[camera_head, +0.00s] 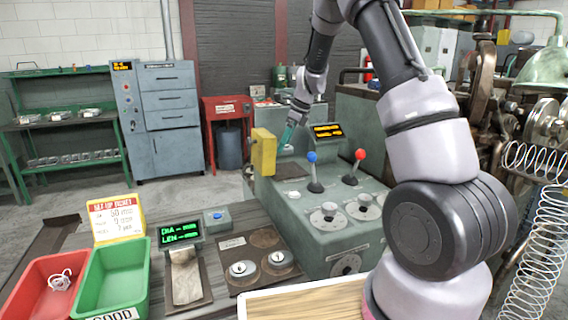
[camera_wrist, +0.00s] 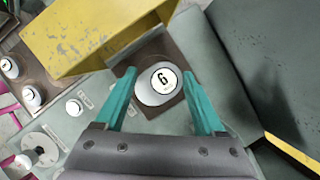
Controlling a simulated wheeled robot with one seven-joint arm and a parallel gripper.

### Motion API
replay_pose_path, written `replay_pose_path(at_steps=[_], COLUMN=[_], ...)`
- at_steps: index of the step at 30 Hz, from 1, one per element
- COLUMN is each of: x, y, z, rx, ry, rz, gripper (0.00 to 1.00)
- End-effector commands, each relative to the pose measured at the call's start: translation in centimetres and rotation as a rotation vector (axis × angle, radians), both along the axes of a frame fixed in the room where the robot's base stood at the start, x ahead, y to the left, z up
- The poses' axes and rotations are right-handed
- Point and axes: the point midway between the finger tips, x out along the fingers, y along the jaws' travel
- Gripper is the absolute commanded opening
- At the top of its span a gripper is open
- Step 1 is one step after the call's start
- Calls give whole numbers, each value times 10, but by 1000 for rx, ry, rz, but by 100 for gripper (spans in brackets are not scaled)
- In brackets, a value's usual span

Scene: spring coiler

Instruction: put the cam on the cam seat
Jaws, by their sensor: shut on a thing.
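The cam (camera_wrist: 160,83) is a pale metal disc marked 6, seen face-on between my two teal fingertips in the wrist view. My gripper (camera_wrist: 158,77) is shut on it.
A yellow block (camera_head: 263,152) stands close beside my gripper; it also fills the upper left of the wrist view (camera_wrist: 90,35). Blue (camera_head: 312,158) and red (camera_head: 360,154) knobbed levers stand in front. Two other discs (camera_head: 243,268) (camera_head: 279,258) lie on a brown board. Green (camera_head: 112,275) and red bins are left.

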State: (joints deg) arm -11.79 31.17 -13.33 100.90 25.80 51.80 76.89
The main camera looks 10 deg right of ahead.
Motion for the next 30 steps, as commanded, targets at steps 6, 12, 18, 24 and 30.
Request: replay_pose_path(at_steps=[6,12,18,24,30], x=[0,0,0,1,0], y=[0,0,0,0,0], z=[-29,-49,-68,-68,-71], rx=[0,1,1,1,0], ry=[-1,1,-2,-2,-1], rz=[0,-1,0,0,0], gripper=[0,0,0,0,100])
